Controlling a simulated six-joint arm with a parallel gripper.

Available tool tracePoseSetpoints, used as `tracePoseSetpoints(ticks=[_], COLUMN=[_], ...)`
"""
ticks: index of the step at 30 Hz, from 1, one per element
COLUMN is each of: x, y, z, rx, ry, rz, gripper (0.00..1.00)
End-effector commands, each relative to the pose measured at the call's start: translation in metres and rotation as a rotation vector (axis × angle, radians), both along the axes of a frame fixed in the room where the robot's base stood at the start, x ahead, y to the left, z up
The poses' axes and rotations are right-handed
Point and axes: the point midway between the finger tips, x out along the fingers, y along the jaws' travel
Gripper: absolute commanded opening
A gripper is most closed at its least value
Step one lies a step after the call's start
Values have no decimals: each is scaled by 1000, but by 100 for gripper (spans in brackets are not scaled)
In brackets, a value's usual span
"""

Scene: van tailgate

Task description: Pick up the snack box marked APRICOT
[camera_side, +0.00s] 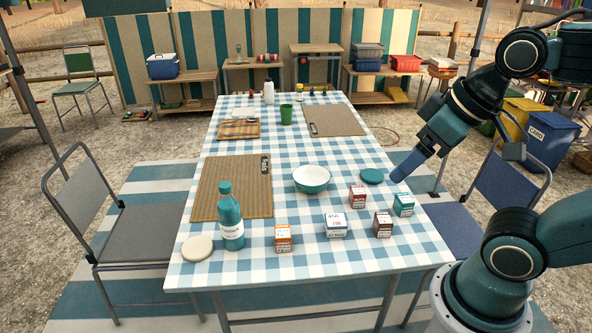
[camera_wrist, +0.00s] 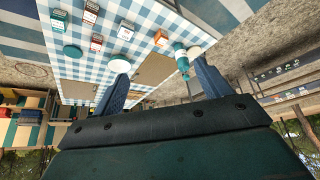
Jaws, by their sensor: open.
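Several small snack boxes stand on the checked table; their print is too small to read, so I cannot tell which says APRICOT. In the side view they are an orange box (camera_side: 283,238), a white and blue box (camera_side: 335,225), a red box (camera_side: 357,197), a dark brown-red box (camera_side: 382,224) and a teal box (camera_side: 403,205). The orange box (camera_wrist: 160,38) and teal box (camera_wrist: 60,20) also show in the wrist view. My gripper (camera_side: 408,166) is open and empty above the table's right edge, apart from every box. Its two spread fingers show in the wrist view (camera_wrist: 160,70).
A teal bottle (camera_side: 231,222) and pale round disc (camera_side: 197,248) stand left of the orange box. A white-teal bowl (camera_side: 311,179) and teal disc (camera_side: 372,176) lie behind the boxes. Woven mats (camera_side: 215,188) and a green cup (camera_side: 286,114) are farther off. Chairs flank the table.

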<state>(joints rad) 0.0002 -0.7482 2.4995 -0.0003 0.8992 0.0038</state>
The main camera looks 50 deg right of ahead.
Motion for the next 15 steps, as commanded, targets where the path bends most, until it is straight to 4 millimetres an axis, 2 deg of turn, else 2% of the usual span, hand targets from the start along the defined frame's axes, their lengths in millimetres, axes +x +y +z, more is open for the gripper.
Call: tracePoseSetpoints(ticks=[8, 15], x=[19, 58], y=[0, 0], z=[-1, -9], rx=[58, 187], ry=[19, 56], rz=[-103, -329], gripper=[76, 76])
